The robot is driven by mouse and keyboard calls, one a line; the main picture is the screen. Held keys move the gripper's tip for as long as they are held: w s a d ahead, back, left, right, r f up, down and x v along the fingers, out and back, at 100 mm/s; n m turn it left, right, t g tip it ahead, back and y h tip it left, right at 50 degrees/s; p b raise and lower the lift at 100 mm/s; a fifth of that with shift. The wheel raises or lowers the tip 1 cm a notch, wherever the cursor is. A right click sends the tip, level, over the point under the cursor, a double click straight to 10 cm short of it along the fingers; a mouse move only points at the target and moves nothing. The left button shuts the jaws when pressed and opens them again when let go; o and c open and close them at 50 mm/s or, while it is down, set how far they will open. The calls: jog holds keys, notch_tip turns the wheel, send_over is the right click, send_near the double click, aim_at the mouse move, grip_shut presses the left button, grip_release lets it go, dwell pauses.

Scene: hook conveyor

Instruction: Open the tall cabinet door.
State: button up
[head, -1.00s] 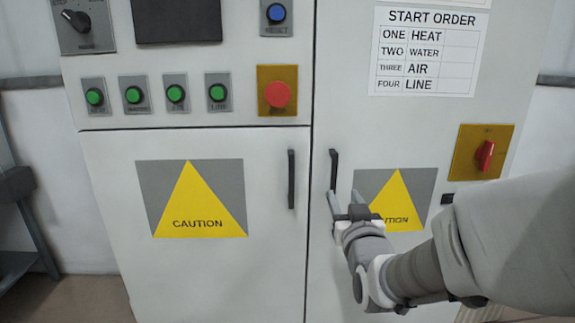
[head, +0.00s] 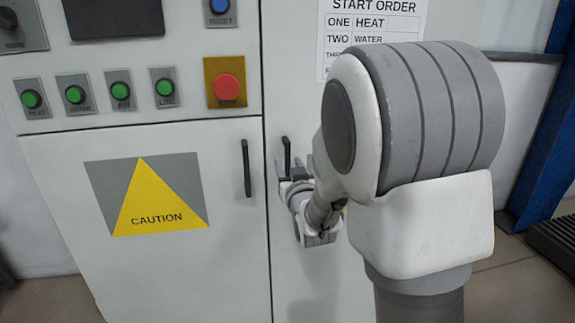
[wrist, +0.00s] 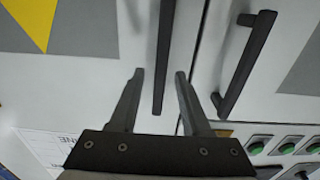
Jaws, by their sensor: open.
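The tall cabinet door (head: 300,70) is the right-hand door with the start order sign, and it looks closed. Its black vertical handle (head: 287,152) is near the seam with the left panel. My gripper (head: 288,174) is at the lower part of this handle. In the wrist view, my open gripper (wrist: 159,74) has one finger on each side of the handle (wrist: 164,50), with no clear contact. My arm hides much of the tall door in the head view.
The lower left door (head: 60,250) has its own black handle (head: 246,168), close beside the tall door's handle. Green buttons (head: 121,96) and a red button (head: 227,87) are above it. A blue post (head: 550,130) stands at the far right.

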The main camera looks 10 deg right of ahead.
grip_shut()
dwell(1.4)
